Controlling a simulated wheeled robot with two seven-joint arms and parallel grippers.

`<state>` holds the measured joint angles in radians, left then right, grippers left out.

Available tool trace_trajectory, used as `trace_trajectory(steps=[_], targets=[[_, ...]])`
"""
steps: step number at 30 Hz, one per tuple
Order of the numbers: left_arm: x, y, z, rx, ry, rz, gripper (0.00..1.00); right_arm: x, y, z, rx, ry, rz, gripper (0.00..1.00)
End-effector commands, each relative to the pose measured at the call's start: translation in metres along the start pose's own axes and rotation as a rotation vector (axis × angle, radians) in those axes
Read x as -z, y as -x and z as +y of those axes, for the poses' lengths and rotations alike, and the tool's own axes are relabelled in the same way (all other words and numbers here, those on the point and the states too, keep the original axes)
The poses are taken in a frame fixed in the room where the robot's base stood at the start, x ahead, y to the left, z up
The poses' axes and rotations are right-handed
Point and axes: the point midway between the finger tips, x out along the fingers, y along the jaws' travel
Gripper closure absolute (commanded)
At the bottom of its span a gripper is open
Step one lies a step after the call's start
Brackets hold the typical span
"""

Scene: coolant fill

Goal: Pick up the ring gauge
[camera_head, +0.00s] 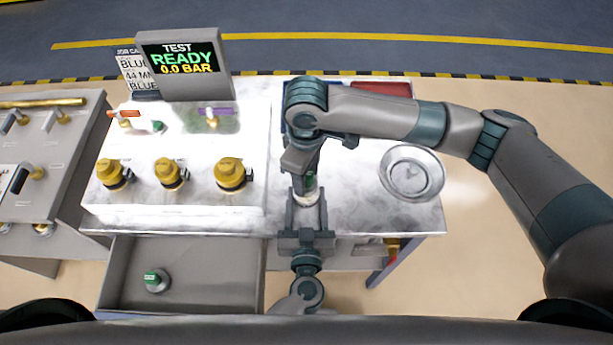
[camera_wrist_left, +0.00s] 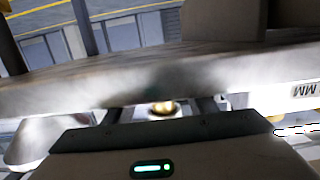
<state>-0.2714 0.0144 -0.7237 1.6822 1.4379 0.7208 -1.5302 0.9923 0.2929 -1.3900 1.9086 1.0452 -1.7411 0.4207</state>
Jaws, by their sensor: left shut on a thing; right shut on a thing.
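In the head view my right gripper (camera_head: 306,176) reaches down from above at the middle of the bench. It is shut on a small piece with a green patch (camera_head: 310,183), mostly hidden by the fingers. Just below it is a pale round piece (camera_head: 306,198). My left gripper (camera_head: 304,220) comes up from the front edge, shut on a piece at that spot. The left wrist view shows a brass-coloured round piece (camera_wrist_left: 163,107) between its fingers. I cannot tell which held piece, if either, is the ring gauge. A green-topped round piece (camera_head: 155,280) lies in the drawer.
The open drawer (camera_head: 235,275) juts out at the front left. A white panel carries several yellow-capped fittings (camera_head: 170,173) and a test display (camera_head: 182,65) reading READY, 0.0 BAR. A round metal dish (camera_head: 411,172) sits on the right of the bench, with a red tray (camera_head: 382,88) behind.

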Motion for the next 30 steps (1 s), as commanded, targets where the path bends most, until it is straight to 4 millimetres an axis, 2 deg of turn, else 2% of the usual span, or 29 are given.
trace_trajectory(steps=[15, 21, 30], targets=[[0.000, 0.000, 0.000, 0.000, 0.000, 0.000, 0.67, 0.001, 0.078, 0.001, -0.003, 0.000, 0.003, 0.81], [0.000, 0.000, 0.000, 0.000, 0.000, 0.000, 0.67, 0.000, 0.090, 0.000, -0.001, 0.001, 0.001, 0.81], [0.000, 0.000, 0.000, 0.000, 0.000, 0.000, 0.67, 0.000, 0.090, 0.000, -0.001, 0.000, 0.001, 0.81]])
